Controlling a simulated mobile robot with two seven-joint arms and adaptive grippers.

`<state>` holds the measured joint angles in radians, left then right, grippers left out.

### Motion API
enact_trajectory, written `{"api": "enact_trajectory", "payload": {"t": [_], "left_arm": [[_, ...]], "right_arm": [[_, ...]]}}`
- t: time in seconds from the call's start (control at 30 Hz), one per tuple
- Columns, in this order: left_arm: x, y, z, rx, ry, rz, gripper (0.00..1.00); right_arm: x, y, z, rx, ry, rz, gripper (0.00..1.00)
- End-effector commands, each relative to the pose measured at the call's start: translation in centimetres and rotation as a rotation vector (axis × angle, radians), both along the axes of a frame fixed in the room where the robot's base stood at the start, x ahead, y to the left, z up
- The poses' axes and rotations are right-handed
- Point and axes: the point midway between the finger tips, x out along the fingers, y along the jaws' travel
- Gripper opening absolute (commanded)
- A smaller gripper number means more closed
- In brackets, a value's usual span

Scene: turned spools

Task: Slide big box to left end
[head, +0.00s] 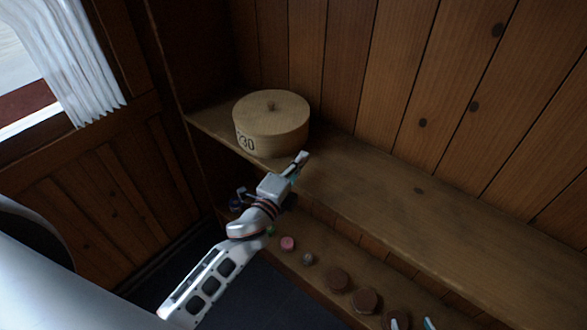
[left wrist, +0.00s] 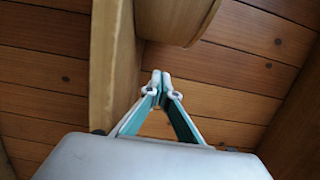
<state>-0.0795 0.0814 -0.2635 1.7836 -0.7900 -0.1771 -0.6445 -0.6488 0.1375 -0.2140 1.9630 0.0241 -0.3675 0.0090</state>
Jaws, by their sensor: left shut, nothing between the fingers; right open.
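The big box (head: 271,126) is a round, pale wooden box with a lid, a small knob and a dark number on its side. It stands upright on the upper shelf (head: 400,200), near the shelf's left end. My left gripper (head: 302,157) is shut and empty at the shelf's front edge, close to the box's lower right side. In the left wrist view the shut fingertips (left wrist: 160,78) are just below the box's curved wall (left wrist: 172,18); I cannot tell whether they touch it. Two fingertips of my right gripper (head: 411,324) show apart at the bottom edge.
A lower shelf holds several small round turned pieces, including a pink one (head: 287,243) and brown ones (head: 364,300). A plank wall stands behind the shelves and a dark side panel at their left end. The upper shelf right of the box is bare.

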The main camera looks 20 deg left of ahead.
Motion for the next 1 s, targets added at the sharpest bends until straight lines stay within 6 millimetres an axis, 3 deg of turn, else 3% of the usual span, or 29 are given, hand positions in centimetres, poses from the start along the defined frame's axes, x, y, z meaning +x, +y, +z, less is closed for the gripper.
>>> {"api": "enact_trajectory", "payload": {"t": [0.17, 0.2, 0.43, 0.9, 1.0], "left_arm": [[3.5, -0.6, 0.1, 0.001, -0.001, 0.0, 0.0], [3.7, 0.2, 0.0, 0.005, 0.001, 0.001, 0.0], [4.7, 2.6, 0.1, 0.001, 0.0, 0.0, 0.0], [4.9, 3.3, -0.1, 0.0, 0.001, 0.0, 0.0], [5.3, 4.1, 0.0, 0.003, 0.001, 0.001, 0.0]], "right_arm": [[0.0, 0.0, 0.0, 0.0, 0.0, 0.0, 0.49], [0.0, 0.0, 0.2, 0.0, -0.001, -0.001, 0.49], [0.1, -0.1, 0.5, -0.002, -0.003, 0.0, 0.49], [0.1, -0.1, 0.6, -0.002, -0.003, 0.0, 0.49], [0.2, -0.1, 0.7, -0.002, -0.004, 0.0, 0.49]]}}
